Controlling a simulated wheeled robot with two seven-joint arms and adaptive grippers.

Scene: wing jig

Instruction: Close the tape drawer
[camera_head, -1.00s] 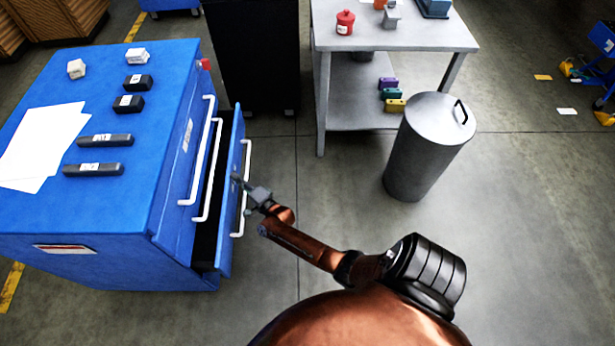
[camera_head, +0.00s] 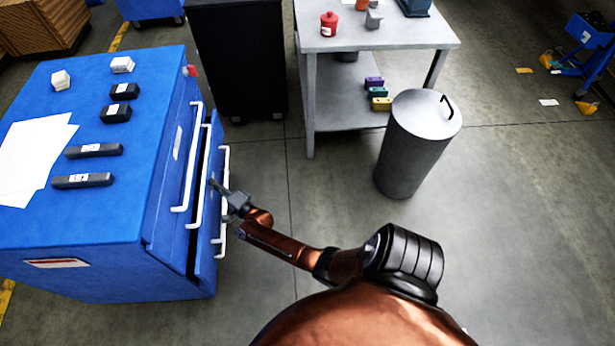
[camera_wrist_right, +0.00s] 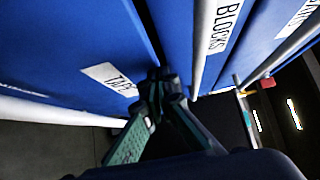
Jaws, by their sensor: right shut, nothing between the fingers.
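The tape drawer (camera_head: 207,258) is the lowest, outermost drawer of the blue cabinet (camera_head: 130,215). It stands out a little, with a narrow dark gap behind its front. Its front, labelled "TAPE", fills the left of the right wrist view (camera_wrist_right: 60,45). My right gripper (camera_head: 215,186) is at the drawer front beside its white handle (camera_head: 224,205). In the right wrist view its fingertips (camera_wrist_right: 158,80) are together, with nothing between them, at the drawer's edge near the label. Exact contact is hard to tell. My left gripper is not in view.
The "BLOCKS" drawer (camera_wrist_right: 205,85) is next to the tape drawer. Paper sheets and small boxes lie on the cabinet top. A grey bin (camera_head: 415,150), a grey table (camera_head: 420,35) and a black cabinet (camera_head: 238,60) stand beyond. The floor (camera_head: 320,215) between is clear.

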